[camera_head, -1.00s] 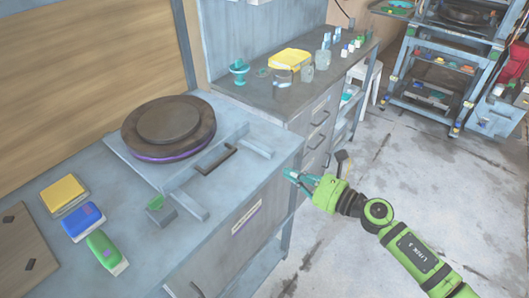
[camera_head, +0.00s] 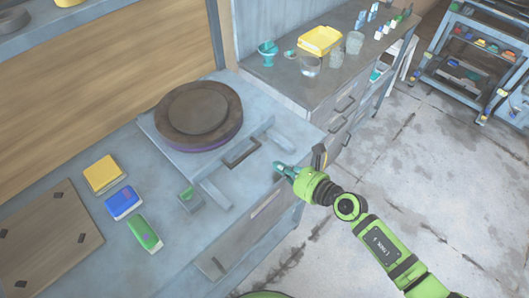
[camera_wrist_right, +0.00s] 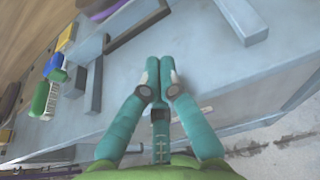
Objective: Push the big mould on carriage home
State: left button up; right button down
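The big mould (camera_head: 199,112) is a brown round disc with a purple lower rim. It lies on a flat grey carriage plate (camera_head: 157,140) on the bench. A dark bracket-like handle (camera_head: 242,152) stands at the plate's front, between two grey rails (camera_head: 215,194). My right gripper (camera_head: 279,169) is at the bench's front edge, in front of the handle and apart from it. In the right wrist view its teal fingers (camera_wrist_right: 159,66) are nearly together with nothing between them, pointing toward the handle (camera_wrist_right: 139,25). My left gripper is not in view.
Yellow (camera_head: 104,175), blue (camera_head: 124,203) and green (camera_head: 145,234) blocks lie left of the rails, beside a brown board (camera_head: 48,240). A side counter (camera_head: 290,76) holds a yellow tray and cups. Open floor lies right.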

aim_at(255, 147)
jog(key=x, duration=0.5)
jog(key=shift+w+r, duration=0.1)
jog(key=shift+r, duration=0.25)
jog(key=shift+w+a, duration=0.5)
jog(key=shift+w+a+f, duration=0.1)
jog(key=shift+a, duration=0.05)
jog(key=w+a, duration=0.3)
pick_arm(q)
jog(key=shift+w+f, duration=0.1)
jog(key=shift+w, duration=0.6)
